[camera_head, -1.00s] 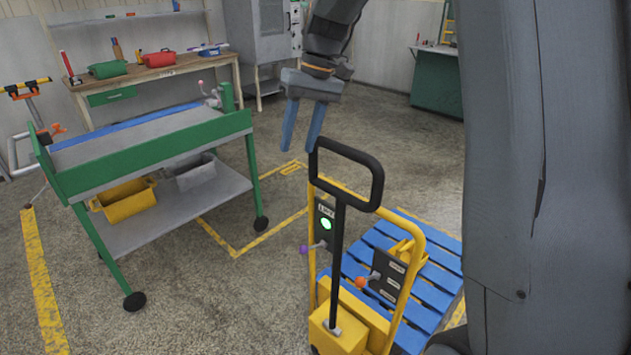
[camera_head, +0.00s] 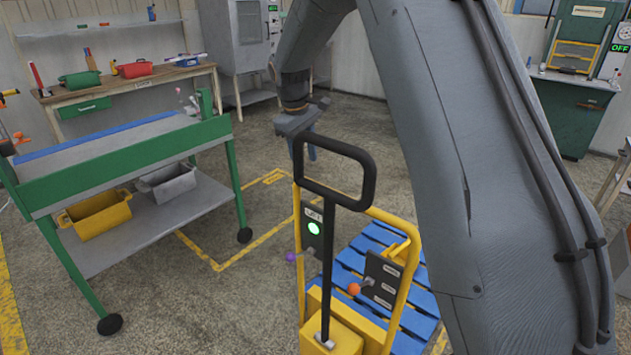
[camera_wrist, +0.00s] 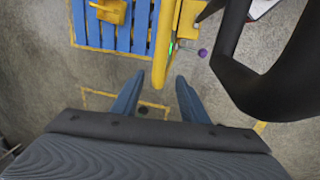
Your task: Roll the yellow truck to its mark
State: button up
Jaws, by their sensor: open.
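The yellow truck (camera_head: 335,335) stands in the lower middle of the head view, with a black loop handle (camera_head: 369,180), a yellow frame and a panel with a green light (camera_head: 314,228). Its forks are under or behind a blue slatted pallet (camera_head: 362,242). A yellow outlined floor mark (camera_head: 217,268) lies left of and behind the truck. My gripper (camera_wrist: 158,80) is open and empty in the wrist view, with the black handle (camera_wrist: 285,95) to its right and the yellow frame (camera_wrist: 165,40) ahead. In the head view the handle partly hides my gripper.
A green and grey cart (camera_head: 120,160) with yellow and grey bins stands at the left. A workbench (camera_head: 130,82) and a grey cabinet (camera_head: 240,40) line the back wall. A green cabinet (camera_head: 575,115) stands at the back right. Floor between cart and truck is clear.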

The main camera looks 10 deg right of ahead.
jog(key=shift+w+d+f+p, duration=0.2)
jog(key=shift+f+p, duration=0.1)
jog(key=shift+f, duration=0.95)
jog(key=shift+w+d+f+p, duration=0.15)
jog(key=shift+d+f+p, duration=0.15)
jog(key=shift+f, duration=1)
jog(key=shift+w+d+f+p, duration=0.15)
jog(key=shift+f+p, duration=0.2)
jog(key=shift+f, duration=0.9)
grip_shut()
